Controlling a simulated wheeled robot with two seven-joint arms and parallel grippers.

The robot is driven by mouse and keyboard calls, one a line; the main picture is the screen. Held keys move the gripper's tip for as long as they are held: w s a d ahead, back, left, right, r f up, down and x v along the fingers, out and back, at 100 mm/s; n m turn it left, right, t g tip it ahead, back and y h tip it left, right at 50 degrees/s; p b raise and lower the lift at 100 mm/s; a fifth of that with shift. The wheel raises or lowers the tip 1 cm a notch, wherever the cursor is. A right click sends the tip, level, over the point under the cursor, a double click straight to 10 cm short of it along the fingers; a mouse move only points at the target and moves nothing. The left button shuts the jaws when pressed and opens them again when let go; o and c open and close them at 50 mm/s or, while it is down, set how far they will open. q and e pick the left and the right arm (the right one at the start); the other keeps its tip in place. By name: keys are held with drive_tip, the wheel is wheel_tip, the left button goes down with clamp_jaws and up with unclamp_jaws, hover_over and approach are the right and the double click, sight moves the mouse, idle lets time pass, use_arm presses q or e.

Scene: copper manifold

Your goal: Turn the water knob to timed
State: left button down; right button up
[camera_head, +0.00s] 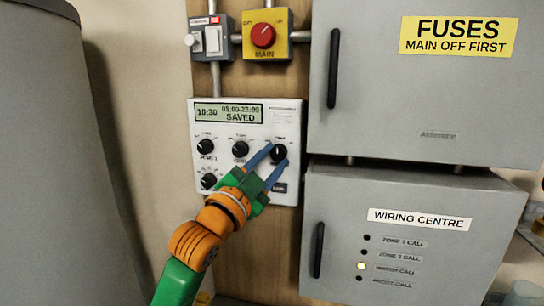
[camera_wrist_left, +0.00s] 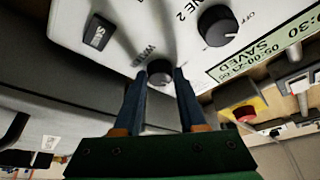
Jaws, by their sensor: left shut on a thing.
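The water knob (camera_head: 278,151) is a small black dial at the right of the row on the white control panel (camera_head: 284,197). It also shows in the left wrist view (camera_wrist_left: 160,70), with the word WATER beside it. My left gripper (camera_head: 274,157) is shut on this knob, with one blue finger on each side; its fingers also show in the wrist view (camera_wrist_left: 160,82). The fingers partly cover the knob's markings, and I cannot tell which setting its pointer faces. The panel display (camera_head: 228,113) reads 10:30, 05:00-23:00 and SAVED. My right gripper is not in view.
Other black knobs sit left of it: zone 2 (camera_head: 240,149), zone 1 (camera_head: 205,146) and a lower one (camera_head: 208,181). A dark button (camera_head: 279,187) is below. The red main switch (camera_head: 263,35) is above. Grey fuse (camera_head: 385,95) and wiring cabinets (camera_head: 350,265) stand right.

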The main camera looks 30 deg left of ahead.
use_arm(q)
drive_tip(key=shift+r, duration=0.1)
idle(0.4)
drive_tip(key=shift+c, duration=2.3)
unclamp_jaws()
drive_tip(key=shift+w, duration=0.1)
drive_tip(key=b+v, duration=0.3)
drive_tip(key=v, duration=0.4)
